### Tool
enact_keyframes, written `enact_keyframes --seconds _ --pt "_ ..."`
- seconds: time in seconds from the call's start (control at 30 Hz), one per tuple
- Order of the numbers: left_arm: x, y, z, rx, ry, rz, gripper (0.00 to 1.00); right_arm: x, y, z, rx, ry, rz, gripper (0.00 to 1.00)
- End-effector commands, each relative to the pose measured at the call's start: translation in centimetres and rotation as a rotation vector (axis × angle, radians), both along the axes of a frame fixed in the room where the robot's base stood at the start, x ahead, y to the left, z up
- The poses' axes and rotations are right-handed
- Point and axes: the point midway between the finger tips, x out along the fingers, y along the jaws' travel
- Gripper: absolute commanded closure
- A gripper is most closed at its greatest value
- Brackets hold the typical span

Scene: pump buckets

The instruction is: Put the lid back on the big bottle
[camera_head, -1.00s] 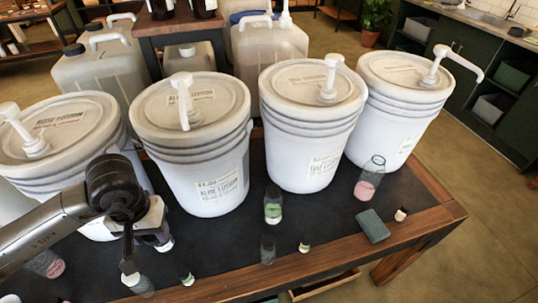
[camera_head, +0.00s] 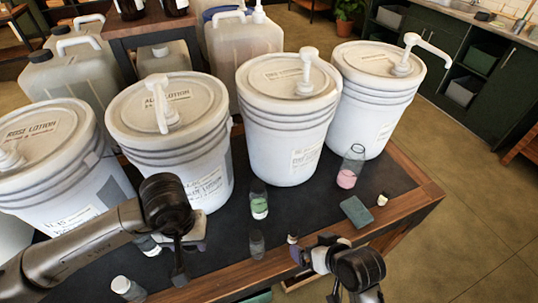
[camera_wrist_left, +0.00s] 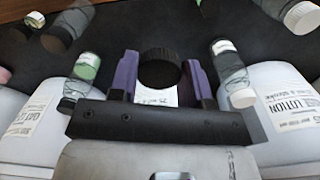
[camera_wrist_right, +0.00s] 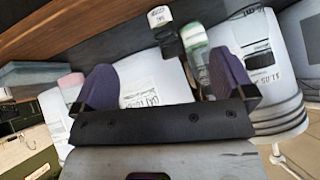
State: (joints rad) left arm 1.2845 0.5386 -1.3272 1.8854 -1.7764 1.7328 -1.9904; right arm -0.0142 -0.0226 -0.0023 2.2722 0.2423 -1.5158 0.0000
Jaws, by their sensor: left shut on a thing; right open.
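My left gripper (camera_head: 182,262) is over the near left part of the dark mat.
White pump buckets (camera_head: 288,110) line the back of the mat.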

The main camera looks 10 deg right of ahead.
Motion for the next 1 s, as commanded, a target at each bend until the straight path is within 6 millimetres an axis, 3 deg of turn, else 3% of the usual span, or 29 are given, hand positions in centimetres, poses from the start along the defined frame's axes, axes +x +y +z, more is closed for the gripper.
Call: enact_keyframes --seconds 0.03,0.2,0.37,0.53,0.7,1.0 --pt "0.2 -1.1 -0.5 0.0 0.001 -0.002 0.78 2.3 1.2 1.1 0.1 -0.052 0.024 0.0" --pt "1.2 -3.4 -2.1 0.001 0.0 0.047 0.78 7.9 4.0 5.2 0.535 -0.227 0.02 0.0" --pt "2.5 -4.6 -3.3 0.001 0.0 0.142 0.78 11.5 3.4 8.2 1.05 -0.335 -0.117 0.0" --pt "4.0 -4.8 -4.3 0.001 -0.001 0.27 0.78 13.8 -0.9 8.6 1.592 -0.382 -0.384 0.0" --pt "5.5 -4.2 -4.9 0.001 -0.001 0.411 0.78 15.1 -6.7 6.4 2.083 -0.41 -0.711 0.0" --pt "6.6 -4.2 -5.1 0.0 -0.001 0.592 0.78 14.2 -13.5 1.7 2.683 -0.502 -1.187 0.0"
